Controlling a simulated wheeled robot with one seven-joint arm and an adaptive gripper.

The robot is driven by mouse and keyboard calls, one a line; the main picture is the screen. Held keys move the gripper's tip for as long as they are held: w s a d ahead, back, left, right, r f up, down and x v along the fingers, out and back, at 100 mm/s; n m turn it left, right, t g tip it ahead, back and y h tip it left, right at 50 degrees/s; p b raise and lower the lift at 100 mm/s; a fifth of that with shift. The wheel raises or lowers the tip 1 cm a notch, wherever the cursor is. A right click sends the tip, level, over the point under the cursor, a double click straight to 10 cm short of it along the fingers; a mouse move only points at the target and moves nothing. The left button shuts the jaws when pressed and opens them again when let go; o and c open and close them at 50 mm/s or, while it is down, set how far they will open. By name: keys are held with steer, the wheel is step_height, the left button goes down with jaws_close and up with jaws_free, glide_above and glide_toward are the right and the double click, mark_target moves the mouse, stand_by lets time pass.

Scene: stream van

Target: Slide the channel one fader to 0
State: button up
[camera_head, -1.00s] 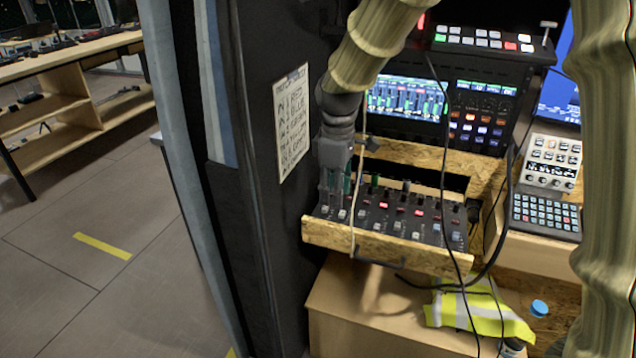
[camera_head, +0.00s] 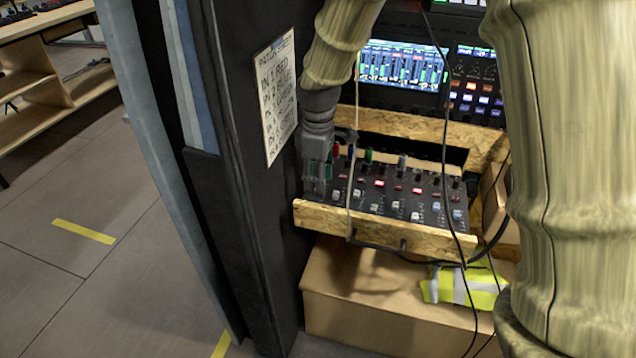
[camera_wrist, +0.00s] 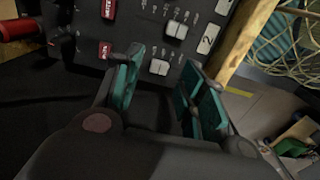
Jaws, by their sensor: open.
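The fader mixer (camera_head: 425,205) sits in a wooden drawer, with pale fader caps along its front. My gripper (camera_head: 316,182) is open at its left end, fingers pointing down and hiding part of that end. In the wrist view my teal-padded fingers (camera_wrist: 157,95) stand apart with nothing held. A white fader cap (camera_wrist: 159,67) shows just beyond the gap between them, apparently not gripped. Another white cap (camera_wrist: 177,30) lies farther along the row. The channel one fader appears to be the cap nearest the gap, but I cannot read its channel number. Whether a finger touches it is unclear.
The drawer's wooden front (camera_head: 400,238) edges the mixer. A dark pillar with a paper list (camera_head: 276,95) stands close on the left. A thin cable (camera_head: 445,130) hangs in front of the mixer. A screen (camera_head: 402,64) is behind. A yellow vest (camera_head: 455,287) lies below.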

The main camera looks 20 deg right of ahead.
step_height(320, 180, down, 2)
steer(key=shift+w+f, duration=0.1)
steer(key=shift+w, duration=0.05)
jaws_close()
stand_by(0.3)
